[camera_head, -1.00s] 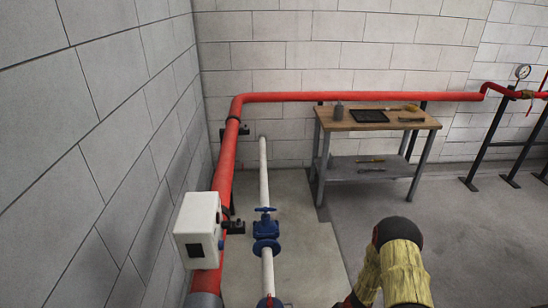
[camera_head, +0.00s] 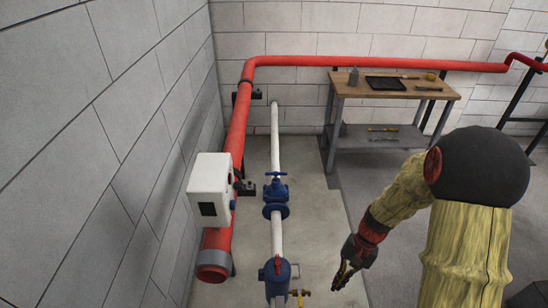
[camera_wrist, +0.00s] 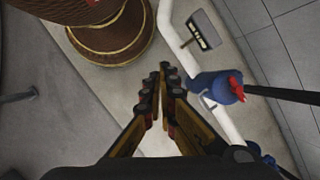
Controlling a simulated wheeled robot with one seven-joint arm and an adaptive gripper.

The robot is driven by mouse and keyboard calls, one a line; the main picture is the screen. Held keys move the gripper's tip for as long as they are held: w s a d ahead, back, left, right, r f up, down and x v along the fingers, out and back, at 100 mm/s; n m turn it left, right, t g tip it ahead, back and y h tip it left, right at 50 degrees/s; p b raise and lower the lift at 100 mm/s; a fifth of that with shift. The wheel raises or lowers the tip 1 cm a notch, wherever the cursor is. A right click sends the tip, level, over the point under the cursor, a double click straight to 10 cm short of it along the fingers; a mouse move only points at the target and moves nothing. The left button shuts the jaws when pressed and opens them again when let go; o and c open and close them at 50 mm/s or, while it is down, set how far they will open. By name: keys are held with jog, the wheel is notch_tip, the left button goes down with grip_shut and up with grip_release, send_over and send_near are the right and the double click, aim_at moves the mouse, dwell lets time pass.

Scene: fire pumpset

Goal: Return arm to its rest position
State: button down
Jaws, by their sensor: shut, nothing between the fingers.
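My arm, in a yellow sleeve with a large dark elbow, reaches in from the lower right of the head view. My gripper (camera_head: 340,282) hangs at its end, pointing down over the floor, right of the white pipe (camera_head: 275,130). In the wrist view the fingertips (camera_wrist: 165,72) meet with nothing between them. The gripper looks apart from the pipe and the blue valve (camera_head: 276,190).
A red pipe (camera_head: 238,130) with a white control box (camera_head: 209,188) runs along the left wall. A blue fitting (camera_head: 275,272) with a brass tap (camera_head: 299,295) stands left of my gripper. A workbench (camera_head: 440,92) with tools stands at the back.

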jog(key=s+r+n+t+h, duration=0.1)
jog(key=s+r+n+t, duration=0.2)
jog(key=r, duration=1.3)
jog(key=s+a+r+n+t+h, duration=0.1)
jog(key=s+r+t, duration=0.4)
jog(key=r, duration=1.1)
jog(key=s+n+h, duration=0.1)
jog(key=s+n, duration=0.1)
jog(key=s, duration=0.1)
jog(key=shift+a+h, duration=0.15)
jog(key=shift+h, duration=0.15)
jog(key=shift+r, duration=0.15)
